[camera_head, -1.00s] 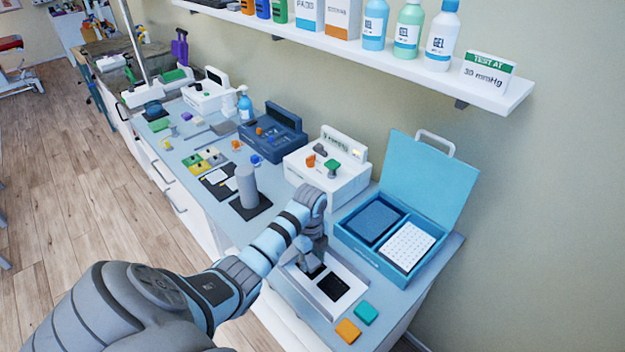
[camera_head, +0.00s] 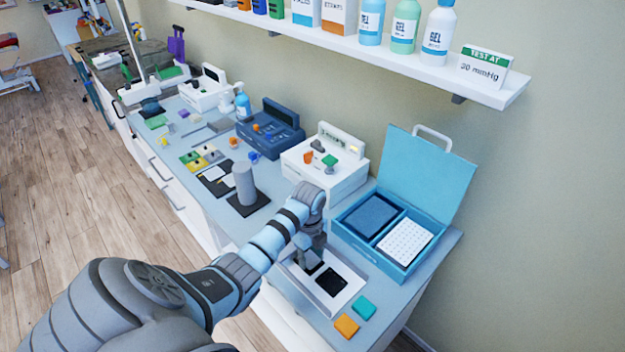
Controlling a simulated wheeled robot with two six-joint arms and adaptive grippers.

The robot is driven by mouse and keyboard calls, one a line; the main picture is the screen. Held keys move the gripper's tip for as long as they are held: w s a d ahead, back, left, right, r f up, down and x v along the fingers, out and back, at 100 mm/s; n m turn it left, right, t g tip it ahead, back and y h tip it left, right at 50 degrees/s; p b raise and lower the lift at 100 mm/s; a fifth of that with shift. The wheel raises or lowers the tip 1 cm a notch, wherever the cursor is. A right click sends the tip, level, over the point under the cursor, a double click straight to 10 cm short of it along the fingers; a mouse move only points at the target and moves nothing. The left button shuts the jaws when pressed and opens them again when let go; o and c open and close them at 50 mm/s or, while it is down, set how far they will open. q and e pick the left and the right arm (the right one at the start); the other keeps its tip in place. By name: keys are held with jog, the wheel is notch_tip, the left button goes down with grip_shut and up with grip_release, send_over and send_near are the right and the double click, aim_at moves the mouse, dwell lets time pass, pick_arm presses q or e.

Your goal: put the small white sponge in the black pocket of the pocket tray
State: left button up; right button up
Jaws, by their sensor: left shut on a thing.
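The pocket tray (camera_head: 350,297) is a white tray near the front of the counter, with black pockets; one black pocket (camera_head: 330,282) shows at its right. My left gripper (camera_head: 313,262) points down over the tray's left part. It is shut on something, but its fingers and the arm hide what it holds. I cannot make out the small white sponge; it may be hidden at the gripper. My right gripper is not in view.
An orange sponge (camera_head: 346,326) and a teal sponge (camera_head: 363,307) lie right of the tray. An open blue case (camera_head: 375,258) stands behind it, a white device (camera_head: 325,172) to the left. A grey cylinder (camera_head: 245,185) stands further left. A shelf (camera_head: 400,60) hangs above.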

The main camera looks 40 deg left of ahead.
pick_arm(q)
jog(key=o, duration=1.2)
jog(key=o, duration=0.5)
jog(key=shift+w+r, duration=0.1)
jog(key=shift+r, duration=3.4)
